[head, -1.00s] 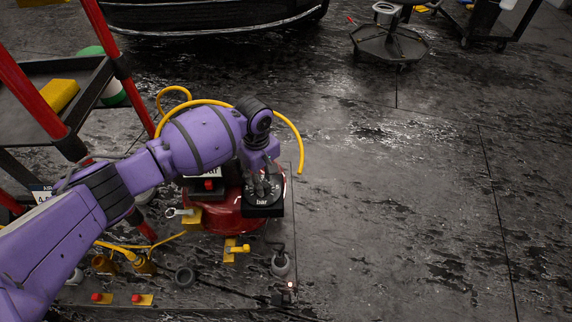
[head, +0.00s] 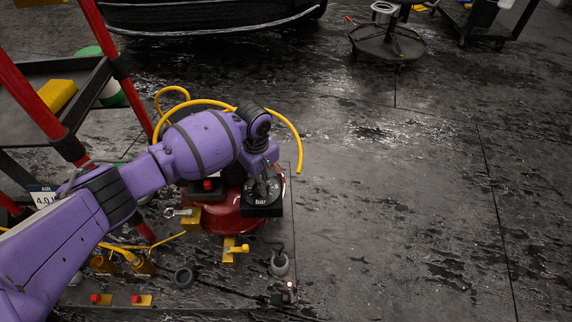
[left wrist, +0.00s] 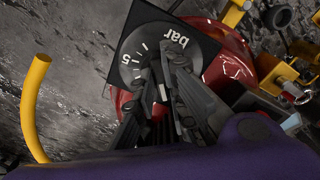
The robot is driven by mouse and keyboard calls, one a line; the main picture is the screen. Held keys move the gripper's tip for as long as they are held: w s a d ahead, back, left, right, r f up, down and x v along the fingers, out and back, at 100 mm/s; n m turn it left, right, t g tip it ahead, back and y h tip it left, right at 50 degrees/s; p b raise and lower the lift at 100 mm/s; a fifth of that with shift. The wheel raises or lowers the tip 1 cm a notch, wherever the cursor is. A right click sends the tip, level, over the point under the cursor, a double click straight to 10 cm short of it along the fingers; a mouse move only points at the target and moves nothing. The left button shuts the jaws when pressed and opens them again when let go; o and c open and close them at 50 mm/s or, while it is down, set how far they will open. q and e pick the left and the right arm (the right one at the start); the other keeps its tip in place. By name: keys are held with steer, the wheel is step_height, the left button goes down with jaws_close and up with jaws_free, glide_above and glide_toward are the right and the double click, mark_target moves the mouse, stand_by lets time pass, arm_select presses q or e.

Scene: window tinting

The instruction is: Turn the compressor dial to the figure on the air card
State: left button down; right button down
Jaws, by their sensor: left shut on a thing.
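The compressor (head: 222,218) is a red rounded body on the dark floor panel, left of centre in the head view. Its black dial plate, marked "bar" (head: 261,201), is at its right side. The dial plate (left wrist: 178,38) also shows in the left wrist view, with tick marks and a 5. My left gripper (head: 264,186) is over the dial, its fingers (left wrist: 163,88) shut on the dial knob, which they mostly hide. The pointer's exact reading cannot be made out. The air card (head: 43,197) at the left reads "AIR" and 4.0, partly covered by my left arm.
A yellow hose (head: 300,150) curves behind my left arm. A yellow valve (head: 235,249), a grey hooked weight-like object (head: 280,265) and red buttons (head: 137,299) lie in front. A red-framed cart (head: 45,115) stands left. The floor to the right is clear.

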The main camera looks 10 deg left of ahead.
arm_select(q)
steer(key=m+p, duration=0.2)
steer(key=p, duration=0.1)
steer(key=m+p, duration=0.1)
steer(key=p, duration=0.3)
steer(key=shift+s+r+m, duration=0.15)
steer(key=shift+s+m, duration=0.05)
steer(key=shift+m, duration=0.2)
steer(key=shift+f+m+p, duration=0.2)
steer(key=shift+m+p, duration=0.2)
steer(key=shift+m, duration=0.5)
steer(key=m, duration=0.3)
steer(key=shift+a+m, duration=0.1)
steer(key=shift+m, duration=0.3)
steer(key=m, duration=0.3)
steer(key=shift+a+f+p, duration=0.1)
steer(key=shift+p, duration=0.2)
steer(key=shift+m, duration=1.6)
arm_select(e)
step_height(320, 180, up, 10)
steer(key=w, duration=0.1)
steer(key=shift+w+f+t, duration=0.15)
steer(key=shift+w+t, duration=0.05)
steer(key=shift+t, duration=0.2)
arm_select(q)
steer(key=c, duration=1.8)
jaws_free()
arm_select(e)
steer(key=shift+w+a, duration=0.1)
